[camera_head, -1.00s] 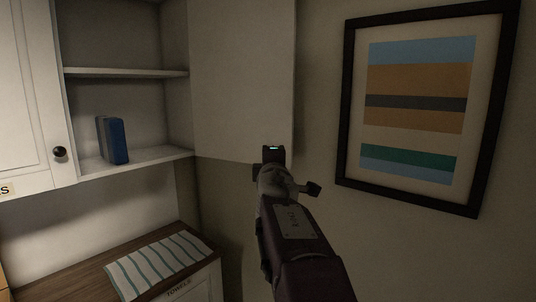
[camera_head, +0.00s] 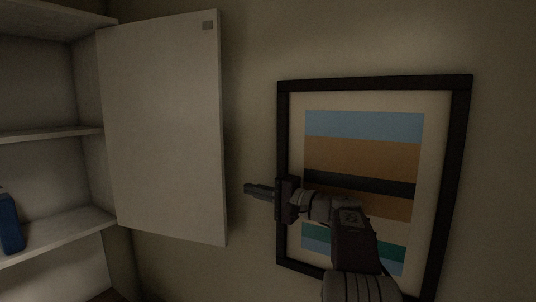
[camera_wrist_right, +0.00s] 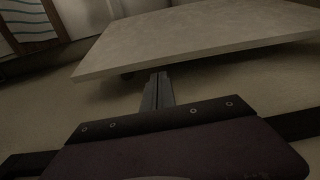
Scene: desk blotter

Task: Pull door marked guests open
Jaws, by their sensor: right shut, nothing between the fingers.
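A pale cabinet door (camera_head: 165,125) stands swung wide open at the right side of the shelves in the head view. Its inner face shows, with a small grey square near the top corner; no "guests" marking is visible. The door also shows in the right wrist view (camera_wrist_right: 200,35), beyond the fingertips. My right gripper (camera_head: 248,189) is shut and empty, to the right of the door's free edge and apart from it, in front of the picture. It also shows in the right wrist view (camera_wrist_right: 158,78). My left gripper is not in view.
Open shelves (camera_head: 50,133) with a blue book-like object (camera_head: 10,224) are at the left. A framed striped picture (camera_head: 283,130) hangs on the wall behind my right arm. A striped towel (camera_wrist_right: 22,15) shows at the wrist view's top left.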

